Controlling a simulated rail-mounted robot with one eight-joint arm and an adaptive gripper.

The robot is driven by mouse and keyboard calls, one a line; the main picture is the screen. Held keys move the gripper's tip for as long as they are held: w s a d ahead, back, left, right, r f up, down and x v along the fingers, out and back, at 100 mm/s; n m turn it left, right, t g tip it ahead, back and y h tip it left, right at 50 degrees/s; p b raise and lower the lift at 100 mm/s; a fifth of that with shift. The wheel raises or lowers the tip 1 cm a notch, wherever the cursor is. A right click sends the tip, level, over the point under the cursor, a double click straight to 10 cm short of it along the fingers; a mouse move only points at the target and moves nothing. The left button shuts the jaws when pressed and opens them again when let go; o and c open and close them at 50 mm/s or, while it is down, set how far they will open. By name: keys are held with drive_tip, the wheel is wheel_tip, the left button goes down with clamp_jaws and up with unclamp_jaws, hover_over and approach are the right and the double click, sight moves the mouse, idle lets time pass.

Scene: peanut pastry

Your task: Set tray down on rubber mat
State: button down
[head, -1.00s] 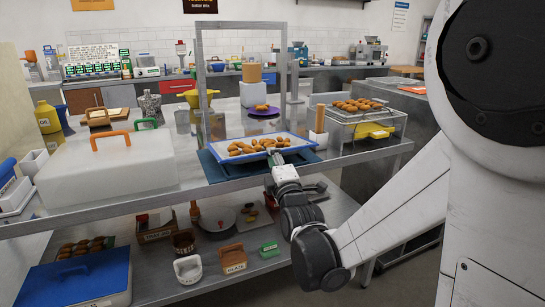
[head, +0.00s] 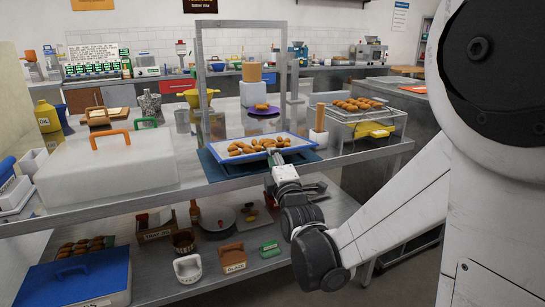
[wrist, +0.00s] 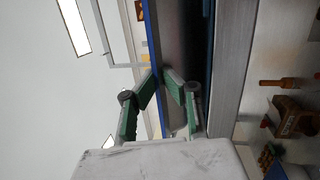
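The tray (head: 215,153) is white with a blue rim and carries several brown peanut pastries (head: 256,146). It lies level over the dark teal rubber mat (head: 212,172), which shows past its left and front edges. My gripper (head: 277,163) is at the tray's front edge. In the wrist view, my gripper's green-padded fingers (wrist: 159,74) converge on either side of the tray's blue rim (wrist: 150,45) and look shut on it. The mat's dark edge (wrist: 208,25) shows to the right.
A metal frame (head: 202,80) rises at the tray's left and back. A lidded white box (head: 108,172) is to the left. A wire rack of pastries (head: 362,110) and a wooden-topped white block (head: 319,138) are to the right. A purple plate (head: 264,110) is behind.

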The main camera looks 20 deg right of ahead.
drive_tip(key=shift+f+b, duration=0.35)
idle(0.6)
drive_tip(key=c, duration=1.8)
unclamp_jaws()
drive_tip(key=shift+c, duration=0.2)
drive_tip(key=s+d, duration=0.1)
drive_tip(key=s, duration=0.8)
drive_tip(key=shift+d, duration=0.1)
